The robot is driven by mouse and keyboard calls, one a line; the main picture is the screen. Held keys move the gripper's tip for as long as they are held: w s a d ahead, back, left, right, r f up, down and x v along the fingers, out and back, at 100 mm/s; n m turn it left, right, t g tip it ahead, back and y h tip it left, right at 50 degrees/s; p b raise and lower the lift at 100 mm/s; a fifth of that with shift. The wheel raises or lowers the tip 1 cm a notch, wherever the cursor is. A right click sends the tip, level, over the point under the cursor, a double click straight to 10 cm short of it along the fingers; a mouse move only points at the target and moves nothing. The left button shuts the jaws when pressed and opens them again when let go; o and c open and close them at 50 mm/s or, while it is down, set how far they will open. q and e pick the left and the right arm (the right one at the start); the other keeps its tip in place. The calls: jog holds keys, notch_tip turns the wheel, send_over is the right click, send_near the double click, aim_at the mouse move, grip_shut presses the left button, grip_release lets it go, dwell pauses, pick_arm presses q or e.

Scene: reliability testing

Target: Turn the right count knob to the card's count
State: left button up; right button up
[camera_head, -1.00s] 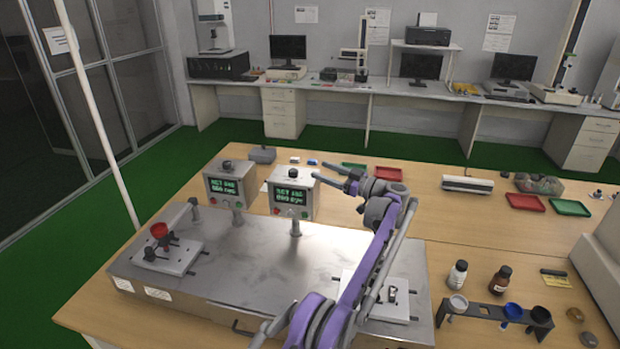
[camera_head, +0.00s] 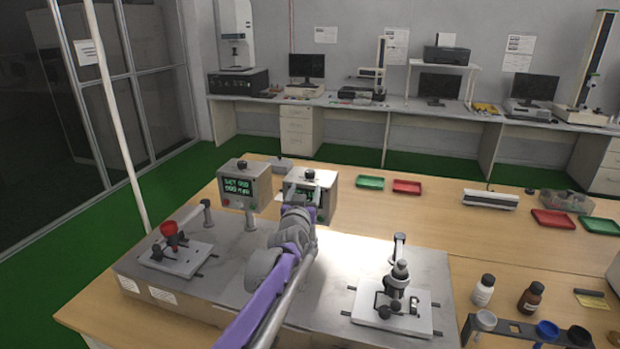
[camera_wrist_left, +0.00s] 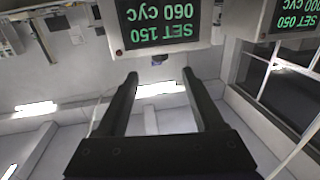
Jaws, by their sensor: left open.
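The right counter box (camera_head: 325,181) stands on a post, its display partly covered by my left arm. Its dark knob (camera_head: 309,174) is on top. In the left wrist view, the right box (camera_wrist_left: 165,40) appears upside down, reading SET 150 and 060 CYC. The knob (camera_wrist_left: 158,60) shows there just beyond and between my fingertips, apart from them. My left gripper (camera_head: 304,193) is open and empty in front of the box. The left counter box (camera_head: 244,187) has its own knob (camera_head: 241,165) and reads SET 050, 000 CYC. I cannot make out a readable card.
Both boxes rise from a metal bench plate (camera_head: 330,295). A fixture with a red part (camera_head: 169,230) is at left, another fixture (camera_head: 398,275) at right. Bottles (camera_head: 484,290) and a cup rack (camera_head: 470,325) stand at front right. Trays (camera_head: 407,187) lie behind.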

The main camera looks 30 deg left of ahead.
aim_at(309, 175)
pick_arm(q)
jog(key=p+x, duration=0.2)
jog(key=x, duration=0.8)
jog(key=shift+w+a, duration=0.15)
jog(key=shift+w, duration=0.25)
